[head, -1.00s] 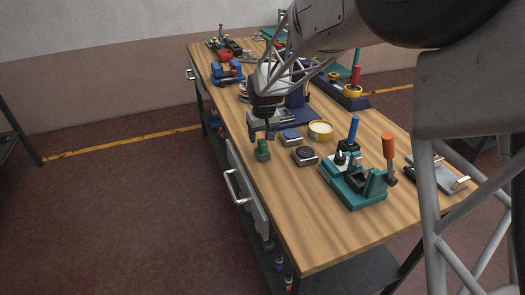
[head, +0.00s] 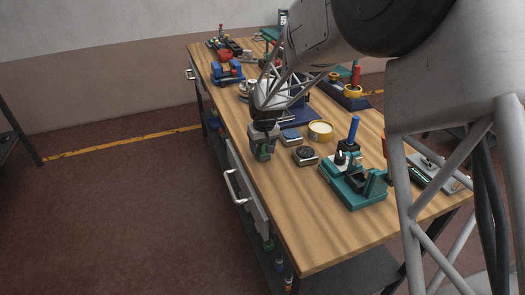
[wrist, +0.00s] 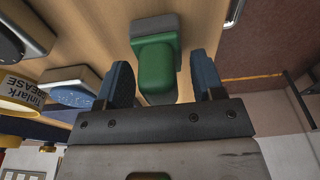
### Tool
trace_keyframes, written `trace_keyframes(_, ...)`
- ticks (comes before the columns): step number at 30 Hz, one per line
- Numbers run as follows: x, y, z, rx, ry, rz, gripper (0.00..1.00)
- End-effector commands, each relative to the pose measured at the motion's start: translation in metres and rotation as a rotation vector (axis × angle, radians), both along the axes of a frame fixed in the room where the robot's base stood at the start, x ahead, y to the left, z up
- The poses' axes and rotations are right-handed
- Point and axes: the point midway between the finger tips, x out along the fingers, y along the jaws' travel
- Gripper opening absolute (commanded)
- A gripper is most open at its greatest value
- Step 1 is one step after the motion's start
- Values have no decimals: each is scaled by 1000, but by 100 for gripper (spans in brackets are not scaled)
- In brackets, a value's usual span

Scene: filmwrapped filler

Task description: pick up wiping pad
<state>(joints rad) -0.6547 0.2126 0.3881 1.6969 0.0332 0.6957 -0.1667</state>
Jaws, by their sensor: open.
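The wiping pad seems to be the small block with a green grip and a grey-green base (wrist: 155,62). In the wrist view it lies between the two blue-grey fingers of my gripper (wrist: 164,82), with a gap on each side. In the head view the green block (head: 263,152) is near the table's left edge, partly hidden by my gripper (head: 262,146), which is down around it. My gripper is open. I cannot tell whether a finger touches the block.
A teal fixture (head: 352,190) stands nearer the front. The table's front left is clear.

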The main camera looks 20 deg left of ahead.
Motion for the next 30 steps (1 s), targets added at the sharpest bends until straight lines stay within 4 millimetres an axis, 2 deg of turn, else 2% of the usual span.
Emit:
trace_keyframes(12, 0, 0, 0, 0, 0, 0, 62)
trace_keyframes(14, 0, 0, 0, 0, 0, 0, 54)
trace_keyframes(23, 0, 0, 0, 0, 0, 0, 8)
trace_keyframes(30, 0, 0, 1, 0, 0, 0, 8)
